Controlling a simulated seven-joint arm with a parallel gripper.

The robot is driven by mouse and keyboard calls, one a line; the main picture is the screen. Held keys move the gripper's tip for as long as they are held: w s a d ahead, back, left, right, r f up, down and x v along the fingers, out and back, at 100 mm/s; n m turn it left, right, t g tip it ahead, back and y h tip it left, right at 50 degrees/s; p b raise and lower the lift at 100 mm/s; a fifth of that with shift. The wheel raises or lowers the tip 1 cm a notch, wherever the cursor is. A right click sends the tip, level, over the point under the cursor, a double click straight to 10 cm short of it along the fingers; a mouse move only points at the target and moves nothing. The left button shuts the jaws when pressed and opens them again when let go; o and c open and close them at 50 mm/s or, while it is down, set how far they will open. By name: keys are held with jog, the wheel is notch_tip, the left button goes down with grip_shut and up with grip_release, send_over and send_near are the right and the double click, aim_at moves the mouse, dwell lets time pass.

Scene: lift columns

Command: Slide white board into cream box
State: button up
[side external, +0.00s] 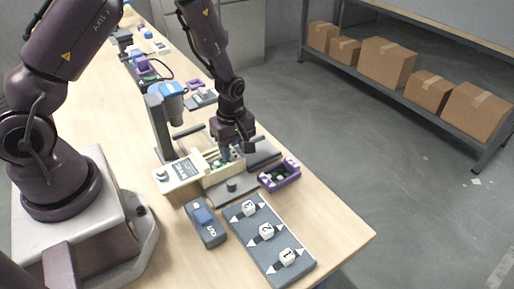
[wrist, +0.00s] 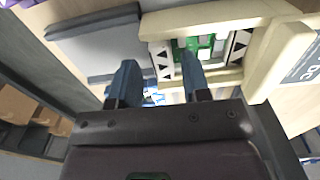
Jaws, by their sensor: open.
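The cream box (side external: 226,180) stands on the table below my gripper, with green and white parts inside. In the wrist view its cream walls (wrist: 205,20) frame a green piece with white blocks (wrist: 203,45). A pale board with a dark label (side external: 180,172) lies against the box's left side. Its label edge also shows in the wrist view (wrist: 303,68). I cannot tell for certain whether this is the white board. My gripper (side external: 232,152) is open at the box. In the wrist view its two fingers (wrist: 160,82) are apart, one tip overlapping the green piece; contact is unclear.
A purple tray (side external: 291,167) sits right of the box. A grey panel with numbered white blocks (side external: 279,257) and a grey-blue device (side external: 205,226) lie in front. A grey post (side external: 159,128) rises behind the pale board. More parts line the table behind; its front right corner is clear.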

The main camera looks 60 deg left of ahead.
aim_at(232, 153)
jog(key=shift+r, duration=2.75)
jog(key=shift+s+m, duration=0.45)
jog(key=shift+m, duration=0.45)
jog(key=s+d+r+m+t, duration=0.1)
jog(key=s+r+m+t, duration=0.1)
jog(key=s+r+m, duration=0.3)
jog(key=s+d+r+m+t, duration=0.1)
jog(key=s+r+m, duration=0.3)
jog(key=r, duration=0.8)
jog(key=s+d+r+m+t, duration=0.2)
jog(key=s+r+m, duration=0.3)
jog(key=r+m, duration=0.2)
jog(key=shift+s+d+r+t, duration=0.25)
jog(key=shift+s+r+t, duration=0.1)
jog(key=shift+r, duration=0.55)
